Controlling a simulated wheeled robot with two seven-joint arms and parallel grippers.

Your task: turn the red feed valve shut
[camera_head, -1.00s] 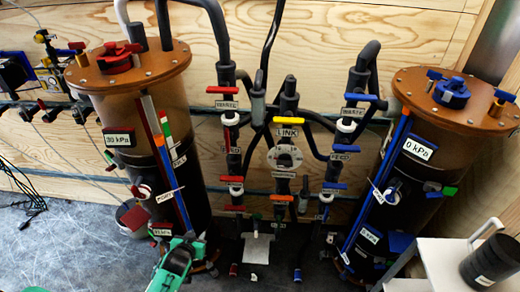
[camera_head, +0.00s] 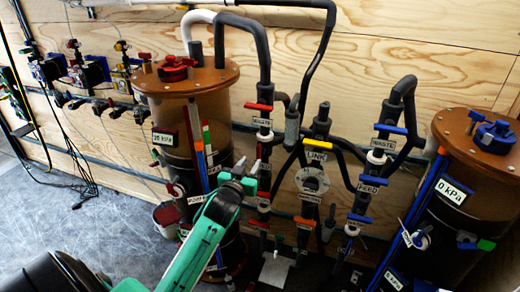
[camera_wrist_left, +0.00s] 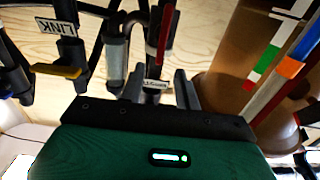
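The left valve column carries red levers. The top one (camera_head: 258,107), above a WASTE label, lies crosswise, as does a lower one (camera_head: 257,223). My left gripper (camera_head: 247,178) is at the column between these two, in front of the middle part where the feed valve sits, and hides much of it. In the left wrist view, which is upside down, my left gripper (camera_wrist_left: 158,90) has its fingers apart. A red lever (camera_wrist_left: 163,35) lies along the pipe, beyond the gap between them. I cannot tell whether it touches a finger. My right gripper is not in view.
A tall filter vessel (camera_head: 220,105) stands close left of my gripper. The LINK valve (camera_head: 312,180) is to the right, then a column with blue levers (camera_head: 390,129) and a second vessel (camera_head: 465,150). Black hoses crowd the space above. Grey floor (camera_head: 110,235) is open at left.

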